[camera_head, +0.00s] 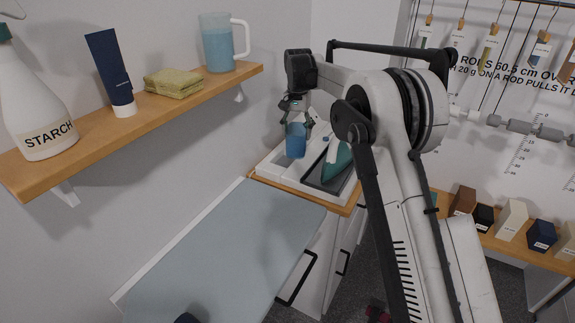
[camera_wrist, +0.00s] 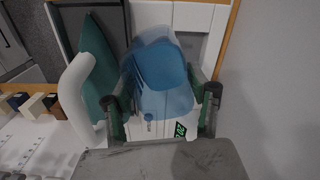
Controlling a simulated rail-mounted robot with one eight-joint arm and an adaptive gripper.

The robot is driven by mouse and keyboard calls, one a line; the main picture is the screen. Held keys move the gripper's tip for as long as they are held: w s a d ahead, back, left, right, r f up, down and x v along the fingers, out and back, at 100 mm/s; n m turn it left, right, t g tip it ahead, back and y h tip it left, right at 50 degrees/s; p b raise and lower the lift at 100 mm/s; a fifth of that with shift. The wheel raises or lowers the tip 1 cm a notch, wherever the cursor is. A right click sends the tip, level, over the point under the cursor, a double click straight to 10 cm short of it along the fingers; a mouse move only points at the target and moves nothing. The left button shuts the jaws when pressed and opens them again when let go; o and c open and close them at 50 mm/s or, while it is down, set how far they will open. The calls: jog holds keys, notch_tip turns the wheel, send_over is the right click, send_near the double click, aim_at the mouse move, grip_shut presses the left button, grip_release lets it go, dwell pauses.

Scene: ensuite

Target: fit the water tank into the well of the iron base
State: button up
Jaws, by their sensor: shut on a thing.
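The water tank (camera_head: 296,143) is a translucent blue container. My gripper (camera_head: 297,122) is shut on it from above, and the tank hangs below the fingers over the left part of the white iron base (camera_head: 269,171). In the wrist view the tank (camera_wrist: 163,85) sits between the two fingers of my gripper (camera_wrist: 162,108) and looks roughly upright. The base (camera_wrist: 190,15) shows behind it, with a grey recessed part beside the tank. The tank hides much of the well, and I cannot tell whether its bottom touches the base.
A teal iron (camera_head: 337,160) with a white handle rests on the dark plate of the base, right beside the tank. A grey-blue ironing board (camera_head: 235,240) lies in front. A wooden shelf (camera_head: 130,120) with a jug (camera_head: 219,45) is on the left wall.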

jog(key=shift+w+a+m, duration=1.8)
jog(key=shift+w+a, duration=0.35)
jog(key=shift+w, duration=0.35)
jog(key=shift+f+p, duration=0.45)
jog(key=shift+f, duration=4.2)
jog(key=shift+f, duration=0.15)
jog(key=o, duration=1.8)
